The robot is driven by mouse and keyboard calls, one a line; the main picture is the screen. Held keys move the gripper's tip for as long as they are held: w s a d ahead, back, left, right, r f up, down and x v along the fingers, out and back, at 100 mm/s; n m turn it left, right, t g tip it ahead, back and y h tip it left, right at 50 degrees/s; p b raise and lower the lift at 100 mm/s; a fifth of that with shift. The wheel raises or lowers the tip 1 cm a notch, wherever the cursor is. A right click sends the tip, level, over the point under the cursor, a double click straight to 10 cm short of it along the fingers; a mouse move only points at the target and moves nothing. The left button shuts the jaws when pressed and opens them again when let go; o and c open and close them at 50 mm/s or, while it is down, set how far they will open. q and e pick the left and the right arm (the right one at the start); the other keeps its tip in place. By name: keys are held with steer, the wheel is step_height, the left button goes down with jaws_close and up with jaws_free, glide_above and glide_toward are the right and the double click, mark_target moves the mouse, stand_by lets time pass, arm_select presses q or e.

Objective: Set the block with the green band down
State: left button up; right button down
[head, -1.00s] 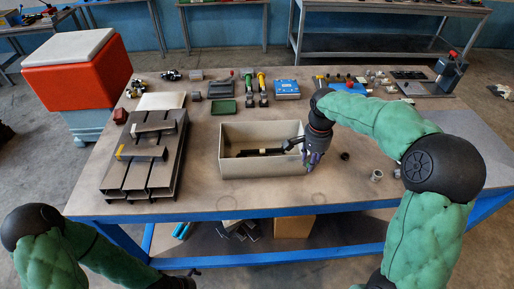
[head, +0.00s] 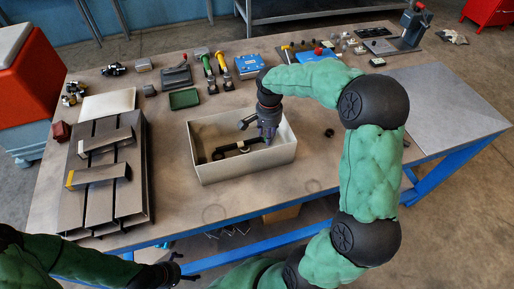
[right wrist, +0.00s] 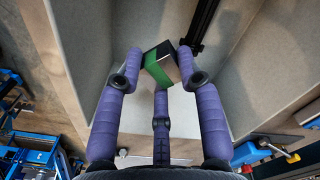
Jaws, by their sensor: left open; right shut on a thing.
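The block with the green band (right wrist: 160,66) is between the purple fingers of my right gripper (right wrist: 160,78) in the right wrist view. It is dark and pale with a green stripe. My right gripper (head: 268,134) is shut on it, over the right part of the beige bin (head: 245,169) in the head view, fingers pointing down. The block itself is hidden by the fingers there, and I cannot tell if it touches the bin floor. My left gripper (head: 174,273) is open and empty, low in front of the table's near edge.
A black bar-like part (head: 234,149) lies in the bin beside my right gripper. A grey slotted rack (head: 107,190) with two metal bars stands left of the bin. A green tray (head: 184,98) and several tools lie behind. A bare grey plate (head: 440,105) is at right.

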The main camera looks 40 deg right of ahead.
step_height(320, 180, down, 8)
steer(key=shift+r+b, duration=0.15)
steer(key=shift+b, duration=0.5)
steer(key=shift+s, duration=0.1)
steer(key=c, duration=1.1)
jaws_free()
steer(key=shift+r, duration=0.15)
step_height(320, 180, up, 12)
steer(key=shift+f+p, duration=0.1)
steer(key=shift+p, duration=0.95)
